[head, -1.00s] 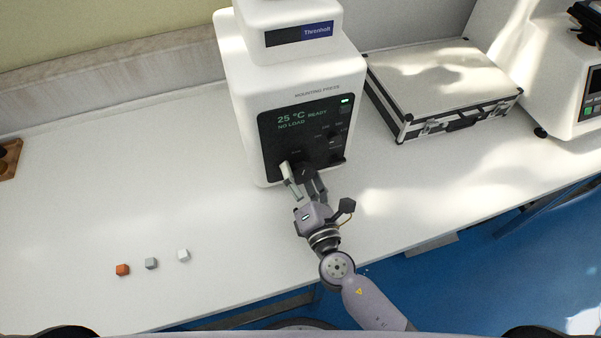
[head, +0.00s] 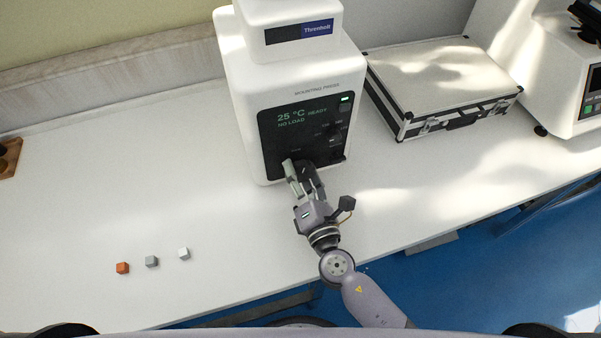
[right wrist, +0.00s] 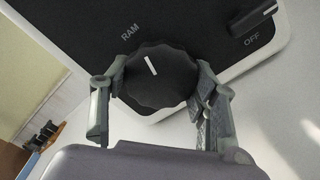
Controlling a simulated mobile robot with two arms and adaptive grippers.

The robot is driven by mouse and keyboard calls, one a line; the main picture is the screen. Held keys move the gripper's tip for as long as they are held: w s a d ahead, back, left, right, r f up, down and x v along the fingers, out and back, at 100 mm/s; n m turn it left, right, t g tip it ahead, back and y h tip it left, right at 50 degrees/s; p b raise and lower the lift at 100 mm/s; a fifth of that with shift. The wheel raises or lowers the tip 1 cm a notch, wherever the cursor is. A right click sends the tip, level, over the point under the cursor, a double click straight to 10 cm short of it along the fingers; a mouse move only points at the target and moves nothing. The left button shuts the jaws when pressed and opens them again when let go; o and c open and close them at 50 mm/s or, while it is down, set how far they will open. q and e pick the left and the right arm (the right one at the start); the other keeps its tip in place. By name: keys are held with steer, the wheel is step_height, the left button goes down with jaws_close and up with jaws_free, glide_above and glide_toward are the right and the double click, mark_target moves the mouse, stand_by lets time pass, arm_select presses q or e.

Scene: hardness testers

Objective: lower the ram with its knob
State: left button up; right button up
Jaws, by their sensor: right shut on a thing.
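The mounting press (head: 290,75) is a white machine with a black front panel; its display reads 25 °C, READY, NO LOAD. The black, scalloped ram knob (right wrist: 158,82) shows in the right wrist view below the label RAM. Its white pointer line tilts up and left. My right gripper (right wrist: 160,88) is shut on the knob, one finger on each side. My left gripper is not in view.
Another knob (right wrist: 253,22) with an OFF mark sits beside it on the panel. A silver case (head: 445,85) lies to the right of the press. The bench left of the press is mostly clear.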

steer(key=shift+n, duration=0.8)
steer(key=o, duration=1.2)
steer(key=shift+c, duration=0.2)
steer(key=shift+s, duration=0.15)
steer(key=v, duration=1.1)
steer(key=shift+s+d, duration=0.15)
steer(key=shift+s, duration=0.2)
